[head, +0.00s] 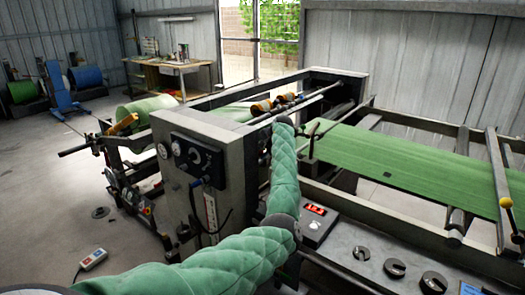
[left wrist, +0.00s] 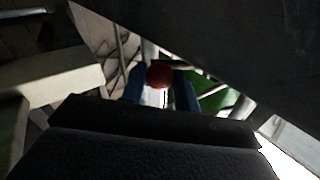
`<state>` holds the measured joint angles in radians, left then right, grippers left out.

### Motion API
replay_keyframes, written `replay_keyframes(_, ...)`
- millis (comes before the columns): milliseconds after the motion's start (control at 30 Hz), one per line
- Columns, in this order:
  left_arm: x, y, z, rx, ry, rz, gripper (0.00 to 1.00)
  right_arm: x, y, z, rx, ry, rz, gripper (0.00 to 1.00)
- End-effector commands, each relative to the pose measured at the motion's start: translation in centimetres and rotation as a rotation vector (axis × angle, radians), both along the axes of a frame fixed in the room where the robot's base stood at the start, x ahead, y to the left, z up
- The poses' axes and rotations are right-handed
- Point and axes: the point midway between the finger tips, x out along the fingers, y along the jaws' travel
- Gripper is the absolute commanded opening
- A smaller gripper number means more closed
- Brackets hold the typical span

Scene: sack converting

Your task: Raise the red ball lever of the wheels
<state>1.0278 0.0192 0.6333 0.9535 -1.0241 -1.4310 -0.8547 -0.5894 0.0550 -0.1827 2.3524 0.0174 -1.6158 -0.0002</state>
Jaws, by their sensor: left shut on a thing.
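The red ball (left wrist: 160,73) of the lever shows in the left wrist view, between the two blue fingers of my left gripper (left wrist: 161,85). The fingers are shut on it from both sides. A pale shaft shows just below the ball, and the lever's lower part is hidden by the dark gripper body. In the head view my green-sleeved left arm reaches up to the machine's crossbars; its sleeve and wrist hide the gripper's hold and I cannot make out the ball there. The wheels cannot be told apart clearly. My right gripper is not in view.
A grey machine cabinet (head: 191,190) with gauges stands left of my forearm. A green web (head: 400,165) runs to the right between frame rails. A panel with dark knobs (head: 396,268) is at the lower right. A pendant (head: 93,259) lies on the open floor at left.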

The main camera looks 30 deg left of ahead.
Motion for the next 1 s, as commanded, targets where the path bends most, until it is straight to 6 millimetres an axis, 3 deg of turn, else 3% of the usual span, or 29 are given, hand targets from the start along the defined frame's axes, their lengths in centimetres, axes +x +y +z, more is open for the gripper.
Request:
replay_keyframes(133, 0.0, -0.1, -0.2, -0.003, 0.002, 0.000, 0.00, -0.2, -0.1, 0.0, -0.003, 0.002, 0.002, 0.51)
replay_keyframes(167, 0.0, -0.1, -0.2, -0.003, 0.002, 0.000, 0.34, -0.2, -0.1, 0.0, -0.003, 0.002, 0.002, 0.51)
replay_keyframes(267, 0.0, -0.1, -0.2, -0.003, 0.002, 0.001, 0.52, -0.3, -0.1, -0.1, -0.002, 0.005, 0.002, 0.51)
replay_keyframes(667, -0.1, -0.6, 0.6, -0.002, 0.000, 0.001, 0.52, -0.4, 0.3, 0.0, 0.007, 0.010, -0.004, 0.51)
replay_keyframes(800, -0.2, -1.7, 2.2, -0.001, -0.002, 0.001, 0.52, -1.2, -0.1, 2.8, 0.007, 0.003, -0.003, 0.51)
replay_keyframes(1000, -0.4, -3.5, 4.6, -0.002, 0.000, 0.000, 0.52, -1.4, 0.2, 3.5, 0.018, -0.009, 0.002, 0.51)
